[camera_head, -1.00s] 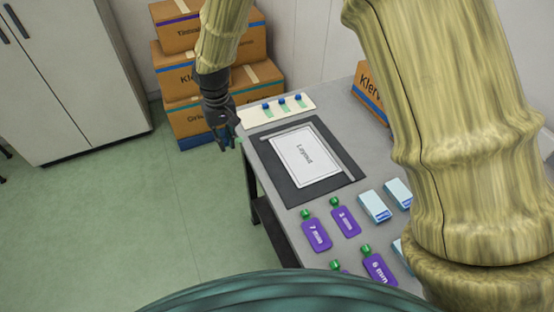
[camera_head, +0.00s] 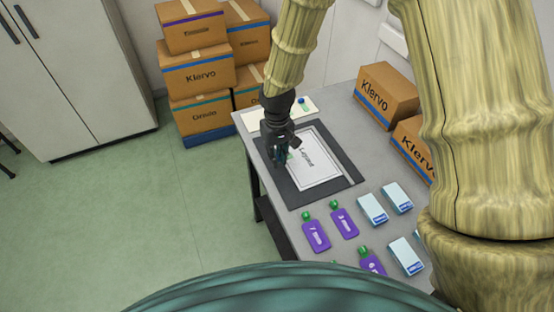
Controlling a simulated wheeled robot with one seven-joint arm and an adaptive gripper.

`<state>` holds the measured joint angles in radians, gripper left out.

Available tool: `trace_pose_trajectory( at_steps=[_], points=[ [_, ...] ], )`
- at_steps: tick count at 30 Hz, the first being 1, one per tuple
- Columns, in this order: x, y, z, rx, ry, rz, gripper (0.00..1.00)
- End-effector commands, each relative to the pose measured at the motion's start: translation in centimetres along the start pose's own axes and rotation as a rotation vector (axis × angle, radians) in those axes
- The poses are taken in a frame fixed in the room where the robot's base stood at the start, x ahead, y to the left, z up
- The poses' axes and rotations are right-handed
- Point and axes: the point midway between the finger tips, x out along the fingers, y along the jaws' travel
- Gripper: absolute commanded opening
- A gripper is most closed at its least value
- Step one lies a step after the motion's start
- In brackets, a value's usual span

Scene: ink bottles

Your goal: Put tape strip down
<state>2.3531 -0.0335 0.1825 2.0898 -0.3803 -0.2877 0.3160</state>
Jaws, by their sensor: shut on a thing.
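My gripper (camera_head: 279,163) is over the left part of the white printed sheet on the dark mat, pointing down. It is shut on a tape strip (camera_head: 290,155), of which only a small pale green bit shows beside the fingers. Whether the strip touches the sheet cannot be told. The white sheet (camera_head: 318,168) lies on the dark mat (camera_head: 341,158). The pale strip card (camera_head: 252,119) lies behind the mat, partly hidden by my arm. One green strip with a blue end (camera_head: 303,105) shows on it.
More boxes (camera_head: 200,75) are stacked on the floor behind. The floor left of the table is clear.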

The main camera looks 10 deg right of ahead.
Motion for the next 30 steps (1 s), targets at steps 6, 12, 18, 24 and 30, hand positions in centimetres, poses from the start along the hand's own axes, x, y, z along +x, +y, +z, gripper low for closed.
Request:
trace_pose_trajectory(
  at_steps=[6,12,18,24,30],
  points=[
    [1.9,0.0,0.1,-0.001,-0.003,0.001,0.06],
    [3.0,0.0,0.0,0.000,-0.001,0.001,0.06],
    [3.1,0.0,0.0,0.000,0.000,0.000,0.06],
    [3.3,0.0,0.0,0.000,0.000,0.000,0.23],
    [3.3,0.0,0.0,0.000,0.000,0.000,0.35]
  ],
)
